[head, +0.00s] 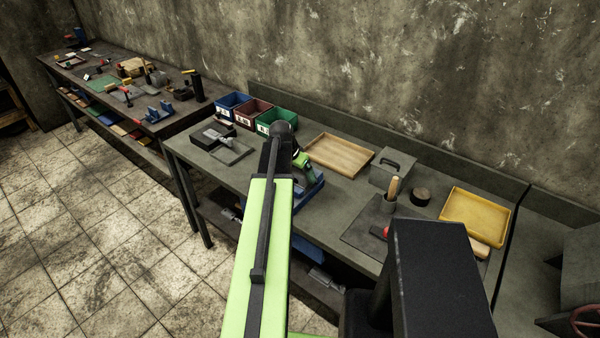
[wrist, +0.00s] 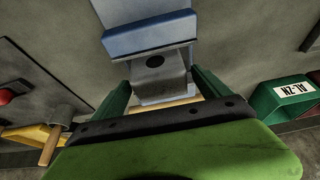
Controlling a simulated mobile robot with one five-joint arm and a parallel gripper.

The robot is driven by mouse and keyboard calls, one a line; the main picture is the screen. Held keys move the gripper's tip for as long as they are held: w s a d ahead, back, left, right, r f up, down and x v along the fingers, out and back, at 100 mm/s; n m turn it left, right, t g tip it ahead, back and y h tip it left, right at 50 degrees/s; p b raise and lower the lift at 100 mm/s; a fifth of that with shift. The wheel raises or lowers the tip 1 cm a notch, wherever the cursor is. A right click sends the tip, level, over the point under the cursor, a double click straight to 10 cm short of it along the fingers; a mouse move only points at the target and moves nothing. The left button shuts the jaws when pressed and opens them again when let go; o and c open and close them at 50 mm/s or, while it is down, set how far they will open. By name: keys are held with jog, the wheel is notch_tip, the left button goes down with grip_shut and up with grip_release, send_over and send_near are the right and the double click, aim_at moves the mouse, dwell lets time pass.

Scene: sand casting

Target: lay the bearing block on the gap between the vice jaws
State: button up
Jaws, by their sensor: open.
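The bearing block (wrist: 160,82) looks like a grey block with a dark round hole in its top, in the middle of the wrist view. My gripper (wrist: 161,88) is open, with one green finger on each side of the block and slight gaps visible. The blue vice (wrist: 152,36) lies just beyond the block, with a grey strip along its jaw. In the head view the vice (head: 311,190) is partly hidden by my arm, and my gripper (head: 304,164) is over it. The block is hidden there. I cannot tell exactly how it rests on the jaws.
A wooden tray (head: 340,154) lies behind the vice. Blue, red and green bins (head: 276,115) stand to the left. A grey box (head: 388,168), a dark round pot (head: 420,196) and a yellow tray (head: 476,213) are to the right. A wall stands behind the bench.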

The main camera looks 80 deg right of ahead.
jog(key=p+v, duration=1.1)
jog(key=v, duration=0.1)
jog(key=w+a+n+t, duration=0.1)
jog(key=w+a+n, duration=0.3)
jog(key=w+a, duration=0.6)
jog(key=w+a+f+n+t+y, duration=0.1)
jog(key=w+a+n, duration=0.3)
jog(key=w, duration=1)
jog(key=w+a+n, duration=0.3)
jog(key=w+a, duration=0.6)
jog(key=w, duration=0.3)
jog(key=w+a+n+y, duration=0.1)
jog(key=w+a+n, duration=0.35)
jog(key=a, duration=0.85)
jog(key=w+a+n+y, duration=0.1)
jog(key=w+a+n, duration=0.35)
jog(key=a, duration=0.75)
jog(key=w+a+n+y, duration=0.1)
jog(key=a+n, duration=0.2)
jog(key=a, duration=1.6)
jog(key=shift+w+f+n, duration=0.3)
jog(key=shift+f+n, duration=0.05)
jog(key=shift+n, duration=0.05)
